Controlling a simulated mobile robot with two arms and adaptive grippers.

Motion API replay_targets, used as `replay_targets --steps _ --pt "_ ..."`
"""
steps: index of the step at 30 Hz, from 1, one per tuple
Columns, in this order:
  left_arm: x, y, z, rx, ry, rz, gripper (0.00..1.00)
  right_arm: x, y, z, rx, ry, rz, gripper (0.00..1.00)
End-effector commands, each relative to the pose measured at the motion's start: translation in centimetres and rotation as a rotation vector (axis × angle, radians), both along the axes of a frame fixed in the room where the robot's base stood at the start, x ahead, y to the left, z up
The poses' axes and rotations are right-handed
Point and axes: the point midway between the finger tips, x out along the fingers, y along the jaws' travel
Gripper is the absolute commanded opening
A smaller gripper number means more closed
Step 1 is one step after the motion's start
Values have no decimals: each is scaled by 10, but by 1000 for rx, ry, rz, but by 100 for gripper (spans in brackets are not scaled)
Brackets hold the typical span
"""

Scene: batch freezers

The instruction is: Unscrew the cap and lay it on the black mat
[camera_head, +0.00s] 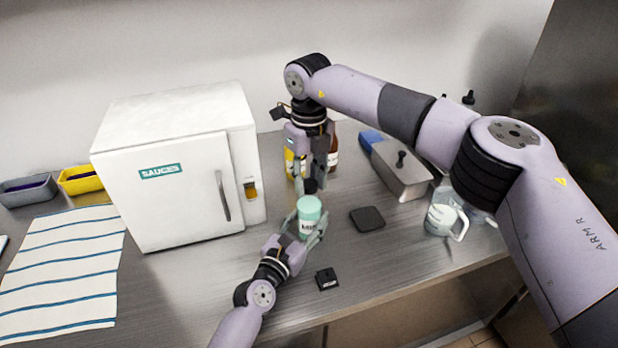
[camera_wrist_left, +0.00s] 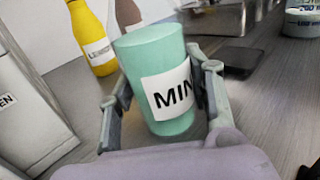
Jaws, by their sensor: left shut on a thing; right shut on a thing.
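A mint-green bottle (camera_head: 309,207) with a white label stands upright in the middle of the steel table. My left gripper (camera_head: 303,232) is shut around its sides. In the left wrist view the bottle (camera_wrist_left: 158,70) shows a flat green top, with no cap seen on it. My right gripper (camera_head: 315,181) points down above the bottle, shut on a small black cap (camera_head: 310,186). The cap looks just above the bottle top; the exact gap is hard to tell. The black mat (camera_head: 367,219) lies flat and bare to the right of the bottle.
A white freezer box (camera_head: 180,190) stands left. A yellow bottle (camera_head: 290,163) and a brown bottle (camera_head: 333,150) are behind my right gripper. A steel container (camera_head: 402,178) and a clear jug (camera_head: 444,217) stand right. A small black block (camera_head: 327,279) lies near the front edge.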

Motion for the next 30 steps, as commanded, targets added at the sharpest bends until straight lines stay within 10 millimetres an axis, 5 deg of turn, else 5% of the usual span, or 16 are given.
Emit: replay_targets --steps 30 --pt "0 0 0 1 0 0 0 1 -1 2 -2 -2 2169 0"
